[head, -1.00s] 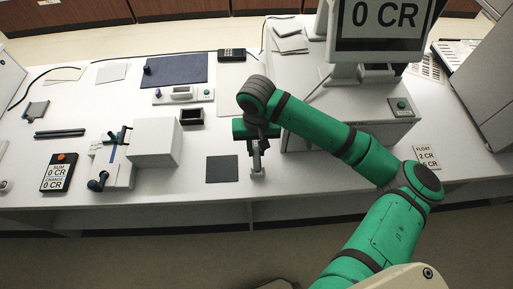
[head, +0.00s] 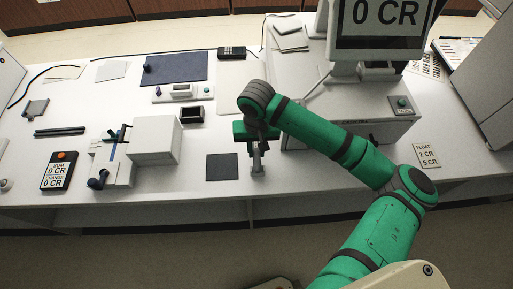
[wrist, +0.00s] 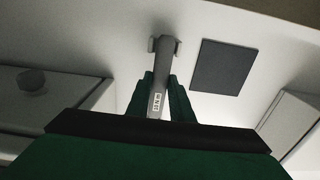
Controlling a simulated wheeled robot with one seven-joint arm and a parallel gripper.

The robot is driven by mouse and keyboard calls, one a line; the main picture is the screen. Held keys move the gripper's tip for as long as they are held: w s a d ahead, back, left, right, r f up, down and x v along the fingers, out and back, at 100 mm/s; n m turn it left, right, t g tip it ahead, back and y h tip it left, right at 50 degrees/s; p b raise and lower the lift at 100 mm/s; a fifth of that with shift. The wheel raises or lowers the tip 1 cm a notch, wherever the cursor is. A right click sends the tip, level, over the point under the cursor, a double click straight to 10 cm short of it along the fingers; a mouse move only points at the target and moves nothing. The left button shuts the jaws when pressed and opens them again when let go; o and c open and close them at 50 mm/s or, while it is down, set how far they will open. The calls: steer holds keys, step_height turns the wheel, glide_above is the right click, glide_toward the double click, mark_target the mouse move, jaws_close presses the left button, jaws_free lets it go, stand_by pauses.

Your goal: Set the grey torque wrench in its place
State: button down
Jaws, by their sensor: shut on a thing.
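My gripper (wrist: 160,97) is shut on a grey bar-shaped tool, the torque wrench (wrist: 160,75), with its two green fingers on either side of it. A small white label with dark marks is on the wrench between the fingers. The wrench's far end is at a small grey forked piece (wrist: 153,45); I cannot tell whether this is part of the wrench or a separate rest. In the head view my gripper (head: 257,142) is over the white counter near its front edge, and the wrench (head: 257,160) shows partly below it.
A dark square mat (head: 222,167) lies just left of my gripper. A float card (head: 428,155) lies at the right.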

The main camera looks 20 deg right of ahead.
steer(key=shift+f, duration=0.2)
steer(key=c, duration=1.5)
jaws_free()
step_height(320, 180, up, 11)
steer(key=shift+s+f, duration=0.1)
